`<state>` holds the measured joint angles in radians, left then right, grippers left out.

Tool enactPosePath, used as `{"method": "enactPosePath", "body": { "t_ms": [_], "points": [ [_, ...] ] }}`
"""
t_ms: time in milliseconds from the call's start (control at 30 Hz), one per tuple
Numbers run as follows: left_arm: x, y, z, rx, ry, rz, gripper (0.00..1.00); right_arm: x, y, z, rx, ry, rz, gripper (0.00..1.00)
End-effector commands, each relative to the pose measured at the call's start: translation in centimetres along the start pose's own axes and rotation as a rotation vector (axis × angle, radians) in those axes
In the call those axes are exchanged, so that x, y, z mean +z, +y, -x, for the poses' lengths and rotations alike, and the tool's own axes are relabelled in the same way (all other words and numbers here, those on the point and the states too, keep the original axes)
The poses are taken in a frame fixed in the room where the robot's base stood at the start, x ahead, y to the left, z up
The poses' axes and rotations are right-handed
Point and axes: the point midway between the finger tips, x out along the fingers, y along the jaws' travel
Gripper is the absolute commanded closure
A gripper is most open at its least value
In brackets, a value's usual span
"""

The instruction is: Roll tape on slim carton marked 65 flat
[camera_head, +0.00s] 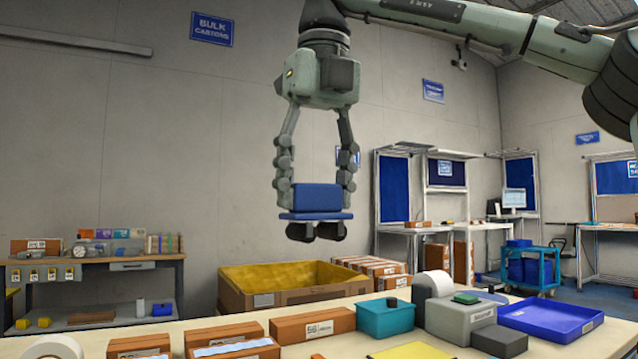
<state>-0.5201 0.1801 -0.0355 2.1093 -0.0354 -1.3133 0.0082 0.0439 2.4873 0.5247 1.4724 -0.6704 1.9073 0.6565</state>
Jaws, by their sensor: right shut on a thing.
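My right gripper (317,188) hangs fingers-down in the upper middle, shut on a blue block-shaped tool (317,203) with a flat blue plate and dark rollers under it. It is held in the air above the table, apart from everything below. A slim brown carton (285,331) lies on the table (300,352) below, with a white label whose number looks like 56 or 65; I cannot read it surely. Other brown cartons (222,334) lie to its left, one with a pale strip on top (235,350). My left gripper is not in view.
To the carton's right stand a teal box (385,319), a grey box (452,320), a white roll (433,286), a black box (499,341) and a blue tray (590,323). A yellow sheet (412,350) lies in front. A large carton bin (232,296) stands behind the table.

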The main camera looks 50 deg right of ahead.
Motion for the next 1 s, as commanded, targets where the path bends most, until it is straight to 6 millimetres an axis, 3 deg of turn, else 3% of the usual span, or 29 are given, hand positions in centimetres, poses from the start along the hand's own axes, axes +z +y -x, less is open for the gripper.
{"method": "enactPosePath", "body": {
  "t_ms": [167,300,500,700,1000],
  "points": [
    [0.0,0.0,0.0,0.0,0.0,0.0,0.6,3.1,2.2,-3.2,-0.012,0.005,-0.005,0.78],
    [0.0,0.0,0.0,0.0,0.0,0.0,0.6,6.6,5.1,-7.5,-0.017,0.005,-0.007,0.78],
    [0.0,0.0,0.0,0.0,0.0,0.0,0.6,10.2,8.8,-13.5,-0.01,0.001,-0.003,0.78],
    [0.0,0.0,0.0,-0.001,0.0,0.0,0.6,11.7,10.7,-16.9,0.0,0.001,0.0,0.78],
    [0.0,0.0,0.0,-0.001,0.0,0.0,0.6,11.7,11.0,-19.6,0.003,0.001,0.001,0.78]
  ]
}}
